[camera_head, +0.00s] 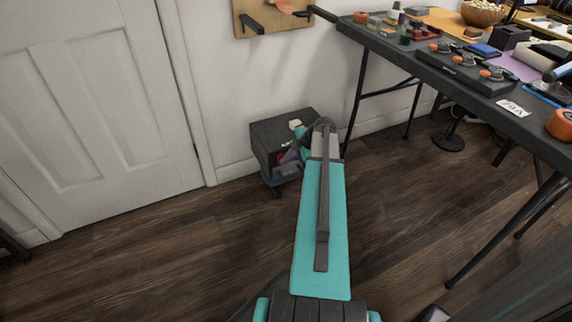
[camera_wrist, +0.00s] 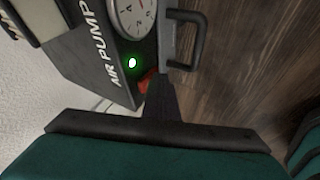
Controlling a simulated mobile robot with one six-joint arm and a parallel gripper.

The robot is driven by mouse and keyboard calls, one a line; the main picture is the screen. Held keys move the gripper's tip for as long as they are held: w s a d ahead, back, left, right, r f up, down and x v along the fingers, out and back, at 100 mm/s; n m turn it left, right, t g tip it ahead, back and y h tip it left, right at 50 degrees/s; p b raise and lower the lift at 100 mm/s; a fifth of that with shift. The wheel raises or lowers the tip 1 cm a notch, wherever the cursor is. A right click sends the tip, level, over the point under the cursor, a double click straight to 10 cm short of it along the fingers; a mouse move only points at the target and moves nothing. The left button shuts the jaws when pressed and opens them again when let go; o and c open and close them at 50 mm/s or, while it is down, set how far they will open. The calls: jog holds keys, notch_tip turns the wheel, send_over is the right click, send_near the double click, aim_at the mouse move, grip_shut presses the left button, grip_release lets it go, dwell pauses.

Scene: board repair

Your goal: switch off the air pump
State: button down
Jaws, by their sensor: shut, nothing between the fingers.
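The air pump (camera_head: 268,134) is a dark grey box low against the wall, left of the table's legs. In the wrist view its front panel (camera_wrist: 112,75) shows "AIR PUMP", a round white gauge (camera_wrist: 133,14) and a glowing green light (camera_wrist: 132,63). A red switch (camera_wrist: 146,80) sits just beside the light, partly hidden by my finger. My gripper (camera_wrist: 161,85) is shut and empty, with its tip right at the red switch. I cannot tell whether it touches. In the head view my arm covers part of the pump.
A dark handle (camera_wrist: 182,40) sticks out from the pump front near my fingers. A table (camera_head: 460,90) with tools and parts stands at the right on thin black legs. A white door (camera_head: 90,110) is at the left. The wooden floor (camera_head: 150,260) at the left is clear.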

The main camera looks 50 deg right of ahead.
jog(key=shift+w+f+b, duration=0.1)
jog(key=shift+f+b, duration=0.05)
jog(key=shift+b, duration=0.3)
jog(key=shift+w, duration=0.1)
jog(key=shift+d+r+t, duration=0.1)
jog(key=shift+r+t, duration=0.2)
jog(key=shift+w+r+p, duration=0.1)
jog(key=shift+r+p, duration=0.35)
jog(key=shift+r, duration=0.3)
dwell(0.3)
jog(key=s+r+p, duration=0.3)
jog(key=s+r, duration=0.5)
jog(key=s, duration=0.1)
jog(key=shift+s+r, duration=0.2)
jog(key=shift+s, duration=0.1)
